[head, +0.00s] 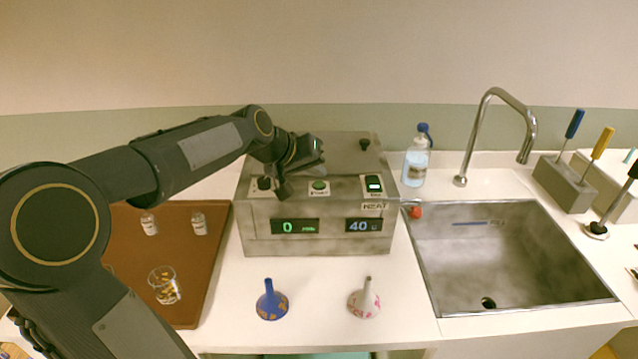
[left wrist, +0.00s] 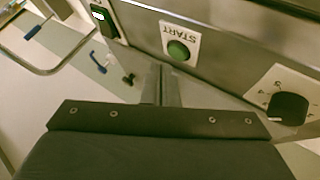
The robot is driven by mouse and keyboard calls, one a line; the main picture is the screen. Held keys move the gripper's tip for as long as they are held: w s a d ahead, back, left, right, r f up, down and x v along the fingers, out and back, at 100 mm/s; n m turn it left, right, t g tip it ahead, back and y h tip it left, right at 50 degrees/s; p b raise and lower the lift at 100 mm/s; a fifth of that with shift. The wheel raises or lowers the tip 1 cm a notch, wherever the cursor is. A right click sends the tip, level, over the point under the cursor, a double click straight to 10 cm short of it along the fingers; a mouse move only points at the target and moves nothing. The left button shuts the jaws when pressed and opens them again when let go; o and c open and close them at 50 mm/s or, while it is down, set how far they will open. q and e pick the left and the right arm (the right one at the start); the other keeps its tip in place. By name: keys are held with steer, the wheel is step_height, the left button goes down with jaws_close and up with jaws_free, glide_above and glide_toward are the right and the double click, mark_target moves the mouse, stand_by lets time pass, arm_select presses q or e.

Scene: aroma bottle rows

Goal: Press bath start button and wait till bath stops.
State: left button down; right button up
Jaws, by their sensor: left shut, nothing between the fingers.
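The bath (head: 318,218) is a grey metal box on the counter. Its front displays read 0 on the left in green and 40 on the right in blue. The green start button (head: 319,185) sits on a white plate; in the left wrist view its START label appears upside down beside the button (left wrist: 178,50). My left gripper (head: 284,192) is shut and empty, between the black dial (head: 264,183) and the start button. In the left wrist view the closed fingers (left wrist: 162,72) appear close to the button; I cannot tell whether they touch. My right gripper is not in view.
A lit green switch (head: 373,184) is right of the button, above a HEAT label. A brown tray (head: 215,240) with glassware is left; a sink (head: 510,250) and bottle (head: 415,165) are right.

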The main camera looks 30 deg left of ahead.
arm_select(q)
steer(key=shift+f, duration=0.15)
steer(key=shift+f+b, duration=0.25)
steer(key=shift+b, duration=0.1)
steer(key=shift+f+b, duration=0.4)
stand_by(0.4)
steer(key=shift+r, duration=0.1)
steer(key=shift+r+p, duration=0.65)
steer(key=shift+r, duration=0.05)
steer(key=shift+r, duration=0.1)
step_height(320, 180, up, 5)
steer(key=p, duration=0.4)
stand_by(0.4)
